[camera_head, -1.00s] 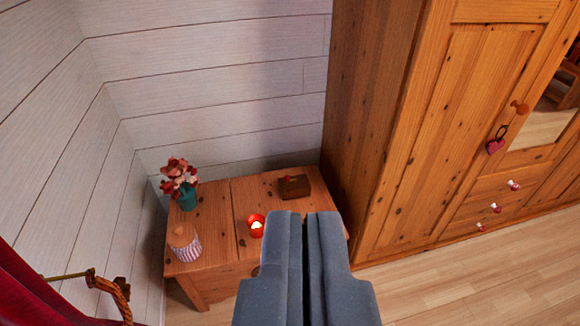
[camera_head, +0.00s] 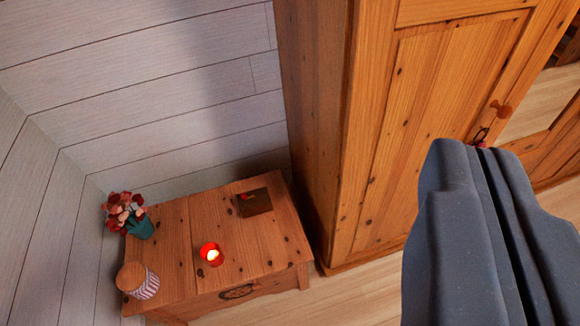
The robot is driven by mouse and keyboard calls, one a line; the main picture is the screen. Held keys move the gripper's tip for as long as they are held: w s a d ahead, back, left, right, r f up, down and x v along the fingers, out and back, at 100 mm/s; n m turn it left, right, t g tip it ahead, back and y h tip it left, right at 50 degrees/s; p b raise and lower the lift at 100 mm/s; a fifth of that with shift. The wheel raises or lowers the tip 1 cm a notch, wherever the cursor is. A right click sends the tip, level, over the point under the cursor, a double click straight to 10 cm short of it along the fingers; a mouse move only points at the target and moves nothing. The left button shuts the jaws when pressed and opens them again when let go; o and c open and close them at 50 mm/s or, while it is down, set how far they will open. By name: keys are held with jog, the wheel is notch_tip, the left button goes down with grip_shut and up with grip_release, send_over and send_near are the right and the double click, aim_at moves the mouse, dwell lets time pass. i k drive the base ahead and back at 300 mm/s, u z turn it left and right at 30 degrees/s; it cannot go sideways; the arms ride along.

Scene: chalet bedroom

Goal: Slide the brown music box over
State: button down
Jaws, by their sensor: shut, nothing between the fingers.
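The brown music box (camera_head: 256,203) is a small dark wooden box with a red detail on top. It sits on the wooden chest (camera_head: 180,255), near its back right part, close to the wardrobe side. My gripper (camera_head: 480,150) is shut and empty. It shows large at the right of the picture, in front of the wardrobe, well apart from the music box and to its right.
A red lit candle (camera_head: 211,254) stands on the chest in front of the music box. A tall wooden wardrobe (camera_head: 365,190) rises just right of the chest. White plank walls are behind.

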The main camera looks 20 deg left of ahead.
aim_at(262, 204)
jog(key=u, duration=0.1)
jog(key=i, duration=1.25)
jog(key=u, duration=0.8)
jog(key=i, duration=0.35)
jog(key=u, duration=0.3)
